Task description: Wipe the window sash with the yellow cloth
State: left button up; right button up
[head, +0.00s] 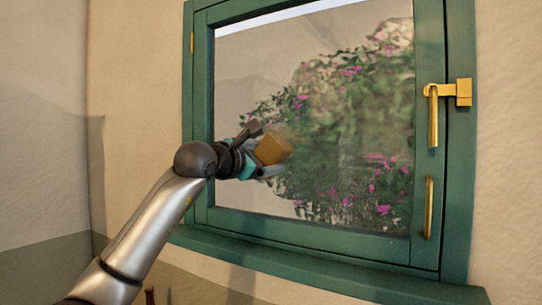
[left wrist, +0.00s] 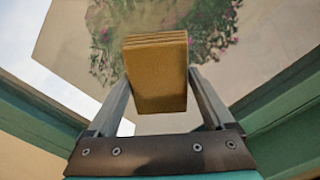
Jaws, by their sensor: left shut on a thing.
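The yellow cloth (head: 272,149) is a folded, block-like pad held in front of the window glass. In the left wrist view the cloth (left wrist: 157,75) sits between the two fingers, its folded layers showing at the top edge. My left gripper (head: 262,152) is shut on the cloth; its fingers also show in the left wrist view (left wrist: 158,98). The window sash (head: 428,60) is a green frame around a glass pane, with the cloth over the lower left part of the pane. Whether the cloth touches the glass I cannot tell. My right gripper is not in view.
A brass handle (head: 433,115) and a brass bar (head: 428,208) stand out on the right side of the sash. A green sill (head: 300,266) runs below the window. Bushes with pink flowers (head: 345,110) show in the pane. Plain wall lies on both sides.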

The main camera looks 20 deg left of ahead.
aim_at(274, 143)
pick_arm(q)
jog(key=shift+w+a+p, duration=0.2)
jog(key=shift+a+p, duration=0.15)
jog(key=shift+a, duration=1.25)
jog(key=shift+r+p, duration=1.45)
jog(key=shift+r, duration=0.2)
jog(key=shift+d+f, duration=0.1)
jog(key=shift+d, duration=0.25)
jog(key=shift+s+d+f+b, duration=0.15)
jog(key=shift+d+b, duration=0.4)
jog(key=shift+d, duration=0.6)
jog(key=shift+s+d+r+b, duration=0.15)
jog(key=shift+d+b, duration=0.4)
jog(key=shift+d, duration=0.55)
jog(key=shift+s+d+b, duration=0.25)
jog(key=shift+d+b, duration=0.3)
jog(key=shift+d, duration=1.25)
jog(key=shift+s+d+b, duration=0.3)
jog(key=shift+d+b, duration=0.2)
jog(key=shift+d, duration=1.3)
jog(key=shift+s+d+b, duration=0.25)
jog(key=shift+d+b, duration=0.3)
jog(key=shift+d, duration=1.25)
